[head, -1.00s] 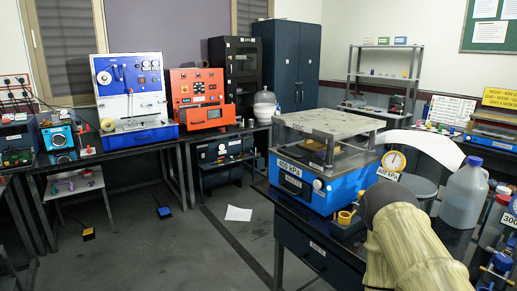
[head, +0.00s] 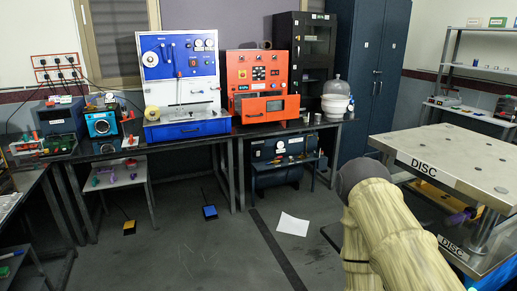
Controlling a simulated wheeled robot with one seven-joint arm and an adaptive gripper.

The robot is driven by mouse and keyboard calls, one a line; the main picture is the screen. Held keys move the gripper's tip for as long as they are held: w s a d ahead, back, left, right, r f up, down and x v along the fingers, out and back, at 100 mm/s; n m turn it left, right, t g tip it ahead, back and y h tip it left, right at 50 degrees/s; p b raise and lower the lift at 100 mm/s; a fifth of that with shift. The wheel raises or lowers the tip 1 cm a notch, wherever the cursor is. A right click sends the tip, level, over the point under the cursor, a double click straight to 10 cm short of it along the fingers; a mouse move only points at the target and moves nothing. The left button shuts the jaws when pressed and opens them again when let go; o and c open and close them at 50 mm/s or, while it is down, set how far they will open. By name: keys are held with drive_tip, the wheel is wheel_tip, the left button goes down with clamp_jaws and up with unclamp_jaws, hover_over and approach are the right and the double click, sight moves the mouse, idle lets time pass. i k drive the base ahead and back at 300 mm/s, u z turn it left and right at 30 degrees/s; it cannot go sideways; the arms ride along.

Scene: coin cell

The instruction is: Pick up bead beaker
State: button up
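I cannot pick out a bead beaker for certain. Two small grey cup-like things (head: 311,118) stand on the back bench, right of the orange machine; they are too small to tell what they are. My arm, in a pale yellow sleeve, reaches in from the lower right. Its dark grey rounded joint is in front of the press. My gripper's fingers do not show, so whether it is open or holds anything is not visible.
The back bench (head: 190,142) carries a blue-and-white machine (head: 180,85), an orange machine (head: 262,85) and a bell jar (head: 337,95). A press with a DISC-labelled plate (head: 455,165) stands close at right. Paper (head: 293,224) and foot pedals (head: 209,212) lie on otherwise open floor.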

sight(305, 115)
drive_tip(key=u, duration=0.15)
drive_tip(key=i, duration=1.7)
drive_tip(key=z, duration=0.3)
drive_tip(key=i, duration=1.75)
drive_tip(key=z, duration=0.6)
drive_tip(key=i, duration=0.6)
drive_tip(key=z, duration=1.9)
drive_tip(key=i, duration=1.65)
drive_tip(key=u, duration=0.35)
